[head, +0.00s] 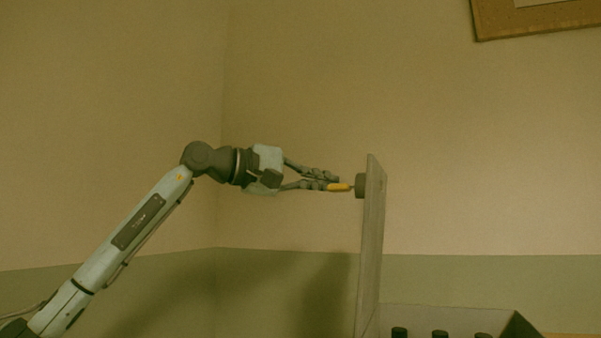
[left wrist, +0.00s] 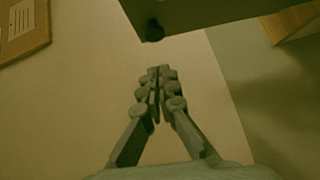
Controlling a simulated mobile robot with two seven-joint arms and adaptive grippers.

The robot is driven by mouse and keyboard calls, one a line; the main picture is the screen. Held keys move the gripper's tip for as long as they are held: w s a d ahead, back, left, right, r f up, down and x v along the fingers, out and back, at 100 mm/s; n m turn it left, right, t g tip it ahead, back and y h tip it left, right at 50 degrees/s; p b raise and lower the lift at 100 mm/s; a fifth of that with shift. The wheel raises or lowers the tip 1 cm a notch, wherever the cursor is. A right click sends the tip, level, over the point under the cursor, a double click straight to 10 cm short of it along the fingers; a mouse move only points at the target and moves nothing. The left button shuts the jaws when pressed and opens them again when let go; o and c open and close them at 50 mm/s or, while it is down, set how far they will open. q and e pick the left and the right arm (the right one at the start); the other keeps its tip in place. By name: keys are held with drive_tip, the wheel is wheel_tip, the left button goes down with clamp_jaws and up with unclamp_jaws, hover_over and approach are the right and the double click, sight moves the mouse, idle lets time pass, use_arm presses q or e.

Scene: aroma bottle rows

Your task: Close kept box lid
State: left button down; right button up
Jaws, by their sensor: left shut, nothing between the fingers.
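The grey box lid (head: 371,240) stands nearly upright on the left side of the box (head: 440,318). A dark round knob (head: 360,186) sticks out from its left face near the top. My left gripper (head: 338,184) is shut and empty, just left of the knob, with a yellow patch at its tip. I cannot tell whether the tip touches the knob. In the left wrist view the shut fingers (left wrist: 157,76) point toward the lid (left wrist: 215,10) and knob (left wrist: 154,31), with a gap visible in the picture. My right gripper is not in view.
Several dark bottle caps (head: 440,334) show inside the box at the bottom edge. A framed board (head: 535,24) hangs on the wall at upper right; it also shows in the left wrist view (left wrist: 22,28). The air around my left arm is clear.

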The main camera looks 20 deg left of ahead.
use_arm(q)
drive_tip(key=d, duration=0.3)
drive_tip(key=w+d, duration=0.1)
drive_tip(key=shift+d+f, duration=0.25)
drive_tip(key=shift+f, duration=0.05)
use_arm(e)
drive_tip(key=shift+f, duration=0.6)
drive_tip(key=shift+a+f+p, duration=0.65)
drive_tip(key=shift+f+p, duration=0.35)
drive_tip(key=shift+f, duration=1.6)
use_arm(q)
drive_tip(key=s+a+r+b, duration=0.1)
drive_tip(key=s+a+r, duration=0.4)
drive_tip(key=s+r, duration=0.1)
drive_tip(key=shift+s+a+r, duration=0.3)
drive_tip(key=shift+s, duration=0.6)
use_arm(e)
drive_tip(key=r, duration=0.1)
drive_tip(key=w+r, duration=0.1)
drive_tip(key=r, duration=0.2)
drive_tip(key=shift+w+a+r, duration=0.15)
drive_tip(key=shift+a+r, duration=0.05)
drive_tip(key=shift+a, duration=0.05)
